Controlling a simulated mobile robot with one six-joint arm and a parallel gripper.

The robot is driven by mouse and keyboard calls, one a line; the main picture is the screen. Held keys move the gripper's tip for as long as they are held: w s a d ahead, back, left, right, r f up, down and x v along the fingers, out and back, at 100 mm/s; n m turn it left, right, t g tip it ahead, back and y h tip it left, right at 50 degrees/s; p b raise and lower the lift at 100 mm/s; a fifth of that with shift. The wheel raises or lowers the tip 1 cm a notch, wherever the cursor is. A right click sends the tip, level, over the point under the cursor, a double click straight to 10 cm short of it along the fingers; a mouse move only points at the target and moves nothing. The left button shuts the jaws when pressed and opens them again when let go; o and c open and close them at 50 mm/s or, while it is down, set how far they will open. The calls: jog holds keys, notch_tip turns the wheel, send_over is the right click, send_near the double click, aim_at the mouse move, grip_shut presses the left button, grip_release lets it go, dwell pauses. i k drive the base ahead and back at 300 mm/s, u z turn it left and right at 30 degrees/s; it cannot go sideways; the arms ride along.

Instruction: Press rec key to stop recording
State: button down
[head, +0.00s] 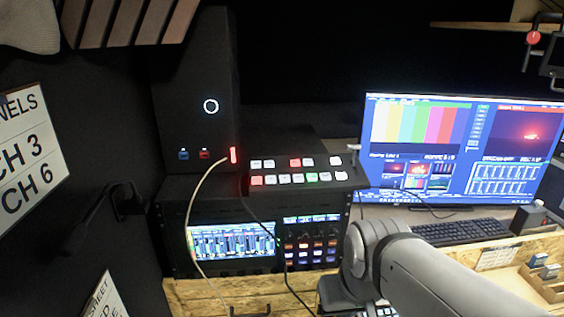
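A black switcher panel (299,172) with two rows of white, red and green lit keys sits on top of a rack. Below it, a second panel (311,242) carries a small screen and rows of orange, blue and red keys. I cannot read any key label, so I cannot tell which one is the rec key. My grey arm comes in from the lower right and bends at a joint in front of the desk. My gripper's fingertips do not show. A small keyed device shows partly at the bottom edge (376,311), mostly hidden by my arm.
A wide monitor (455,150) with colour bars and a keyboard (462,232) stand at the right. A rack screen (232,243) is left of the keyed panel. A pale cable (192,200) and a dark cable hang before the rack. A wooden organiser (545,283) is at lower right.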

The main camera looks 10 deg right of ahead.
aim_at(294, 163)
jog(key=z, duration=0.05)
jog(key=k, duration=0.5)
jog(key=u, duration=1)
jog(key=k, duration=0.75)
jog(key=z, duration=0.9)
jog(key=i, duration=1)
jog(key=z, duration=0.05)
